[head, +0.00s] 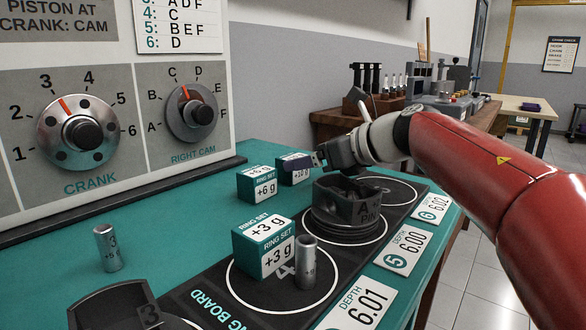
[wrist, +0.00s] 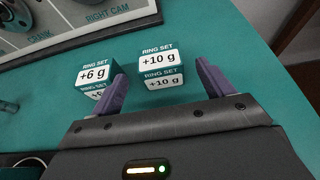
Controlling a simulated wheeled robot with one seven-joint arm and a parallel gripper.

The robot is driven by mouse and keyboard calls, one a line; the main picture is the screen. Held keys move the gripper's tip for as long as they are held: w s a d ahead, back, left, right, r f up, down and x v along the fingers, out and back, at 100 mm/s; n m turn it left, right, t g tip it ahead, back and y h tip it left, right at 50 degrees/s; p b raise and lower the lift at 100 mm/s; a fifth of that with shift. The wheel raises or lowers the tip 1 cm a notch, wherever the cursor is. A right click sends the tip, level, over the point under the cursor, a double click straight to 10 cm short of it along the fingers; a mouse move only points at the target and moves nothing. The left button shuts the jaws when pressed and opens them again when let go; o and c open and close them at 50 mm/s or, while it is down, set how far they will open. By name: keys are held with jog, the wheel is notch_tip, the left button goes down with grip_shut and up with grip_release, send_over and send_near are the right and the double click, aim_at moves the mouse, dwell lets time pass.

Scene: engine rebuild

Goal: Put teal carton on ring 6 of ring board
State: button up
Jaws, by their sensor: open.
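Several teal and white ring-set cartons stand on the teal bench: a +10 g carton (head: 291,176), a +6 g carton (head: 255,187) and a +3 g carton (head: 263,251) on the ring marked 4. My gripper (head: 303,162) is open just above the +10 g carton. In the wrist view my gripper (wrist: 161,72) has its purple fingers either side of the +10 g carton (wrist: 161,62), apart from it. The +6 g carton (wrist: 97,74) is beside the left finger. The ring board (head: 212,285) runs along the bench; its farthest ring (head: 397,186), near depth card 6 (head: 431,209), looks empty.
A dark piston (head: 346,213) stands on the ring before the farthest one, close below my wrist. A small metal pin (head: 306,262) stands beside the +3 g carton, another (head: 107,248) on the left. The dial panel (head: 120,186) rises behind the bench.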

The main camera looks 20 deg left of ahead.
jog(key=x, duration=0.5)
jog(key=shift+w+a, duration=0.15)
jog(key=c, duration=1.1)
jog(key=shift+c, duration=0.3)
